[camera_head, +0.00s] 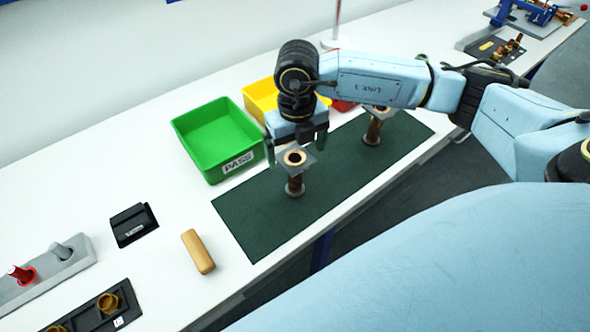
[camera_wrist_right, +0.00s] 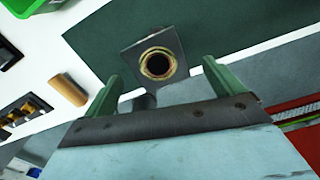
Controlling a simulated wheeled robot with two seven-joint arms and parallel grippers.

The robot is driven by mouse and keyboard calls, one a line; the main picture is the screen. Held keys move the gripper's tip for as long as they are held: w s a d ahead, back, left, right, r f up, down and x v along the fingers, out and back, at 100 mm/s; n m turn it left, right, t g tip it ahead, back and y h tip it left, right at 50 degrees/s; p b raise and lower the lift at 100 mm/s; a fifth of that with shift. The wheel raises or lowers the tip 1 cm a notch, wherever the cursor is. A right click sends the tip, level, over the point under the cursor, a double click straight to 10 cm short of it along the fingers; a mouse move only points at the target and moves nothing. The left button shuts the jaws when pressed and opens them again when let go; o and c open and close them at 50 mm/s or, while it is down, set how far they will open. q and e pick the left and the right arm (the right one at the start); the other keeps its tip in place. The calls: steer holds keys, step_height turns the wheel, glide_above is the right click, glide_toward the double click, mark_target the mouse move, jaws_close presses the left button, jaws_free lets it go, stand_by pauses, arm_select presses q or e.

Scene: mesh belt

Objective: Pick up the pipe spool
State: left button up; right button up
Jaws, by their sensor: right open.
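A pipe spool (camera_head: 295,175) stands upright on the dark green mat (camera_head: 255,220), with a square grey flange on top, a copper-brown pipe and a round flange at its foot. A second similar spool (camera_head: 374,127) stands farther right on the mat, partly hidden by my right arm. My right gripper (camera_head: 296,150) is open just above and behind the nearer spool. In the right wrist view the square flange (camera_wrist_right: 170,45) and its round bore lie ahead of and between the two green fingers (camera_wrist_right: 162,78), which are apart from it. My left gripper is out of view.
A green bin marked PASS (camera_head: 215,138) stands left of the gripper, with a yellow bin (camera_head: 260,98) behind it. A tan block (camera_head: 198,251), a black box (camera_head: 132,224) and a grey holder (camera_head: 45,270) stand to the left. White table is clear between them.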

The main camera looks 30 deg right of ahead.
mark_target(295, 158)
steer(key=f, duration=0.3)
steer(key=shift+w+f+p, duration=0.2)
steer(key=shift+f+p, duration=0.2)
steer(key=shift+f, duration=0.45)
steer(key=c, duration=1.4)
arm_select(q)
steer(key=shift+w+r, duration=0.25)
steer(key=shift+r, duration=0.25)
arm_select(e)
steer(key=shift+c, duration=0.4)
